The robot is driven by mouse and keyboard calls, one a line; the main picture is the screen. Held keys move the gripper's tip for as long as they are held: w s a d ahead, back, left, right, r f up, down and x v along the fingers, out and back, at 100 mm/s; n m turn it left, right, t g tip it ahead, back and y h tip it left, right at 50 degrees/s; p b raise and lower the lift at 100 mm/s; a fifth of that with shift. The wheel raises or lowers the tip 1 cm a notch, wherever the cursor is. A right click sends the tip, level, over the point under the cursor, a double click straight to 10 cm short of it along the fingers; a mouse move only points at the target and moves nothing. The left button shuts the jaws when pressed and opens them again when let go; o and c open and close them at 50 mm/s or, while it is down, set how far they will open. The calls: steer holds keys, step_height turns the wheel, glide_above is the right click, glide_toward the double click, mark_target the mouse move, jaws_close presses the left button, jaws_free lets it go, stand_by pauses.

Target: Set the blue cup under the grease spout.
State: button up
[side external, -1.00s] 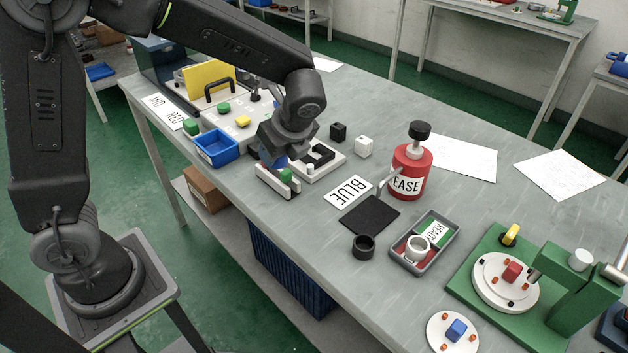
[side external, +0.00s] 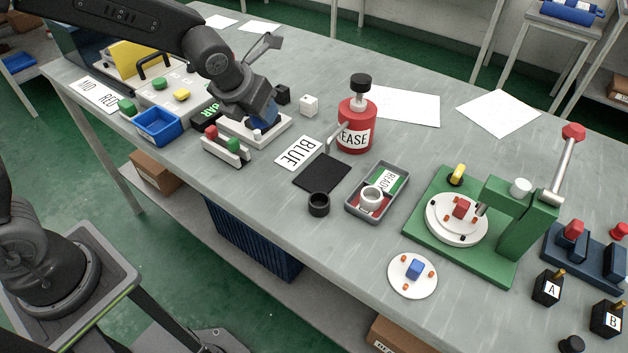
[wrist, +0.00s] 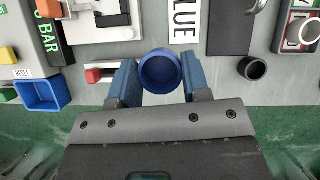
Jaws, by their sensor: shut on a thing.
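My gripper (wrist: 160,78) is shut on the blue cup (wrist: 160,70), whose round open mouth shows between the blue fingers in the wrist view. In the side view my gripper (side external: 262,122) is over the white fixture, and the cup is mostly hidden by it. The red grease bottle (side external: 356,130) with a black cap stands to the right. Its grey spout (side external: 332,139) points down-left towards a black square pad (side external: 321,173). The pad is empty. The card reading BLUE (side external: 299,153) lies just left of the pad.
A black cup (side external: 318,204) stands by the pad's near edge. Right of it is a grey tray (side external: 356,208) with a white cup.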

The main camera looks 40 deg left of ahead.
glide_above(318, 178)
steer(key=s, duration=0.2)
step_height(318, 178, down, 7)
steer(key=shift+r, duration=0.1)
steer(key=shift+f, duration=2.05)
steer(key=shift+f, duration=0.15)
steer(key=o, duration=0.9)
